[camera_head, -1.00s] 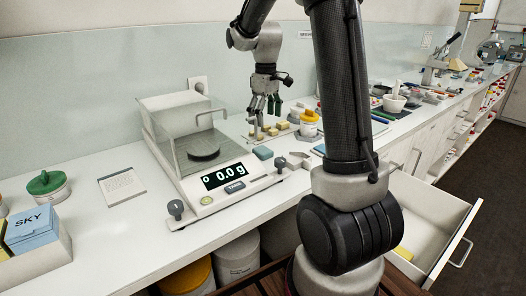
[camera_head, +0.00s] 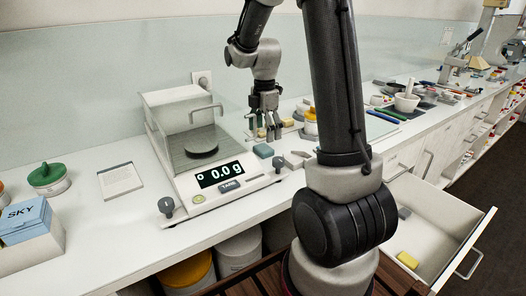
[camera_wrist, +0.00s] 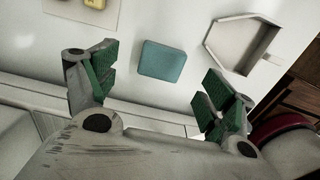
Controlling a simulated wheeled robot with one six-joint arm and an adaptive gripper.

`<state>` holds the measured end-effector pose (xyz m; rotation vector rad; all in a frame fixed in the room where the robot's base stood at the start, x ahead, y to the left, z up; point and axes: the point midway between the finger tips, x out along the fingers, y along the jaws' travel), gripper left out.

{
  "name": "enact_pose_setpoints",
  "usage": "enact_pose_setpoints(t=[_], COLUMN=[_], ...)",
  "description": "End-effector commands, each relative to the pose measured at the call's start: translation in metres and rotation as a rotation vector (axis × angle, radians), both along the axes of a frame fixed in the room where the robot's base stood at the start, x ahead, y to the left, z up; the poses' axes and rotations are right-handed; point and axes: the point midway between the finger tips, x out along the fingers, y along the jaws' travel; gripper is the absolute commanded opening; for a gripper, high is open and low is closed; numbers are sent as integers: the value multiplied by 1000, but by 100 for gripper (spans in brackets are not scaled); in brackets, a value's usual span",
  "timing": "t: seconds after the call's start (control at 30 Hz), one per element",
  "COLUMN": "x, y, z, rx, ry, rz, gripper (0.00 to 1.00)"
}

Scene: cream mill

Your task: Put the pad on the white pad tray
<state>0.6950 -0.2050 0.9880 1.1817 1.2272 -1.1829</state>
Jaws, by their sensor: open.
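A blue-green pad (camera_head: 263,150) lies flat on the white counter, just right of the scale. In the wrist view, the pad (camera_wrist: 162,61) lies ahead of and between the fingers, apart from both. My gripper (camera_head: 265,134) points down above the counter, behind the pad in the head view. In the wrist view my gripper (camera_wrist: 160,82) is open and empty, its green finger pads wide apart. A pale tray with small yellow blocks (camera_wrist: 88,12) shows at the top left.
A scale (camera_head: 218,180) with a clear shield stands left of the pad. A grey angular scoop-like dish (camera_wrist: 240,42) lies right of the pad. A flat white card-like piece (camera_head: 120,181) lies left of the scale. An open drawer (camera_head: 440,235) holds a yellow block.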

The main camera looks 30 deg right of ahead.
Motion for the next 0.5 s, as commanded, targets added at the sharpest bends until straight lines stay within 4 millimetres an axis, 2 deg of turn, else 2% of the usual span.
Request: enact_pose_setpoints(t=[0.3,0.5], x=[-5,-4], y=[2,2], z=[-47,-53], rx=[0,0], ry=[3,-2], rz=[-2,-3], gripper=[83,83])
